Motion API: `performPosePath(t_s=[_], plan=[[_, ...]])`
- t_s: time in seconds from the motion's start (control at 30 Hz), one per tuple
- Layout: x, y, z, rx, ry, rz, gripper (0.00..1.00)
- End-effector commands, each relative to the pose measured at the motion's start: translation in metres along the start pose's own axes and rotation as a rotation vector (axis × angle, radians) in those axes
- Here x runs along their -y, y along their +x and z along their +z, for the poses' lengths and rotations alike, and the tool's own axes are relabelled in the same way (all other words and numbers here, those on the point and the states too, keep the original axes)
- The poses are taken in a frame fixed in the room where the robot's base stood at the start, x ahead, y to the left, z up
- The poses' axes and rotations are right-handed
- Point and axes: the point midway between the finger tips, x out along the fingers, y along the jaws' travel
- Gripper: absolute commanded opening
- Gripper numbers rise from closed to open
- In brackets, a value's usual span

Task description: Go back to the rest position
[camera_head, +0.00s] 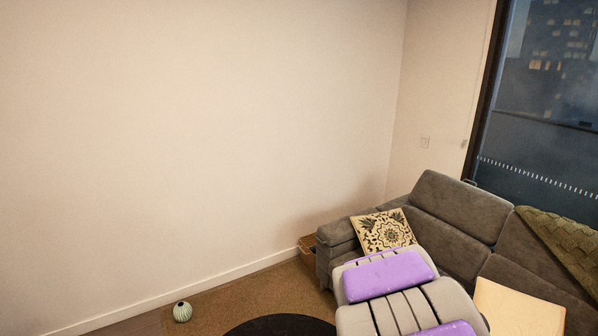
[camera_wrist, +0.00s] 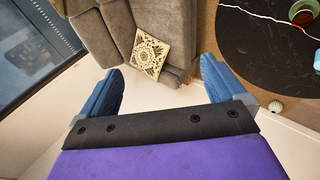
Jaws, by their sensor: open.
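My gripper (camera_wrist: 160,66) shows in the wrist view, its two blue fingers spread wide apart with nothing between them. Beyond the fingers are the grey sofa, a patterned cushion and the pale wall, all at a distance. In the head view my purple and grey arm covers the lower right, in front of the sofa. The gripper's fingers do not show in the head view.
A grey sofa (camera_head: 455,213) with a patterned cushion (camera_head: 383,230) stands at right. A dark round table (camera_head: 275,327) is at the bottom, also in the wrist view (camera_wrist: 250,45) with a cup (camera_wrist: 302,13) and wire. A ribbed vase (camera_head: 182,311) stands near the wall.

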Motion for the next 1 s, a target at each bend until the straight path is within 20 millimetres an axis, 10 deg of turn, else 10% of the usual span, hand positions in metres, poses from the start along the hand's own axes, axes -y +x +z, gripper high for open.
performPosePath(t_s=[0.23, 0.5, 0.73, 1.0], plan=[[0.009, -0.073, 0.104, 0.243, 0.307, -0.084, 0.97], [0.096, -0.165, 0.181, 0.452, 0.515, -0.379, 0.97], [0.165, -0.233, 0.205, 0.536, 0.551, -0.631, 0.97], [0.184, -0.253, 0.21, 0.559, 0.548, -0.709, 0.97]])
